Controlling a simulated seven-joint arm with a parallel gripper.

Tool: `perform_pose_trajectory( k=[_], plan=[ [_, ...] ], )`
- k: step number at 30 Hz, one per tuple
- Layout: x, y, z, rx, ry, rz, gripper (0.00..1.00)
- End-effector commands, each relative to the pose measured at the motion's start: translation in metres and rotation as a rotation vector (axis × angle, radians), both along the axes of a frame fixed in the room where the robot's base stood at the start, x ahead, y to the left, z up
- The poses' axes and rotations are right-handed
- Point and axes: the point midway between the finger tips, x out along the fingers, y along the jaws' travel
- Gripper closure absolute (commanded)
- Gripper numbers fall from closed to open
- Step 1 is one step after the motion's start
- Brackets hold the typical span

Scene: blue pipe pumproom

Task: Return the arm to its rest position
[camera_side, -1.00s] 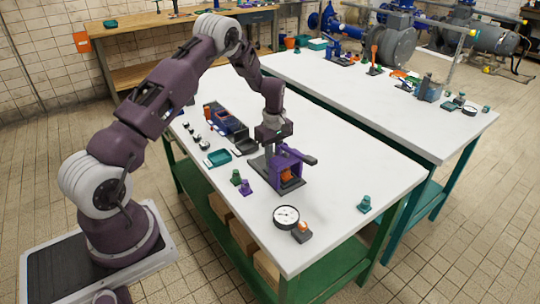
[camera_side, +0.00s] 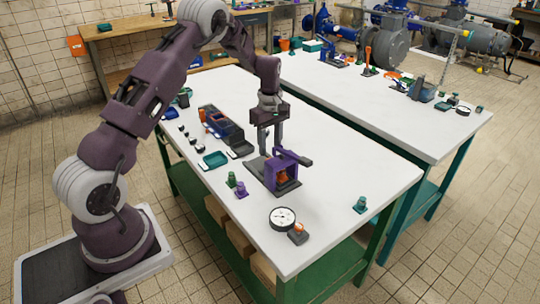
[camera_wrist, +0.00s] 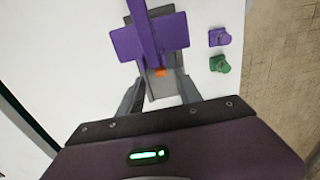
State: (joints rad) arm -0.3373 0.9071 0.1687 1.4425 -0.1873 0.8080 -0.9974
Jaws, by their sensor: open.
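My gripper (camera_side: 270,146) is open and empty, with its fingers pointing down. It hangs above and just behind the purple fixture (camera_side: 287,163) on the white table. In the wrist view the purple fixture (camera_wrist: 152,36) lies ahead of my open fingers (camera_wrist: 160,95), on a dark grey base. An orange part (camera_side: 283,177) sits inside the fixture; it also shows in the wrist view (camera_wrist: 160,71). My arm is bent, reaching over the table from its base at the left.
A green piece (camera_side: 231,180) and a purple piece (camera_side: 241,189) stand left of the fixture. A dial gauge (camera_side: 282,218) lies nearer the front edge, and a teal tray (camera_side: 213,160) to the left. A dark parts bin (camera_side: 222,125) is behind. The table's right side is mostly clear.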

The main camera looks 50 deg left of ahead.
Motion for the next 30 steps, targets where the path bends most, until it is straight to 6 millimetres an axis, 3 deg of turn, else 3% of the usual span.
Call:
perform_pose_trajectory(
  k=[11, 14, 16, 19, 21, 23, 27, 30],
  plan=[
    [0.0, -0.002, 0.012, 0.001, -0.006, -0.011, 0.58],
    [-0.004, -0.022, 0.054, 0.006, -0.047, -0.112, 0.58],
    [-0.018, -0.049, 0.106, 0.017, -0.099, -0.254, 0.58],
    [-0.062, -0.098, 0.178, 0.05, -0.18, -0.52, 0.58],
    [-0.102, -0.129, 0.216, 0.085, -0.232, -0.708, 0.58],
    [-0.141, -0.152, 0.239, 0.125, -0.274, -0.87, 0.58],
    [-0.231, -0.189, 0.257, 0.241, -0.347, -1.217, 0.58],
    [-0.276, -0.2, 0.25, 0.318, -0.373, -1.395, 0.58]
  ],
)
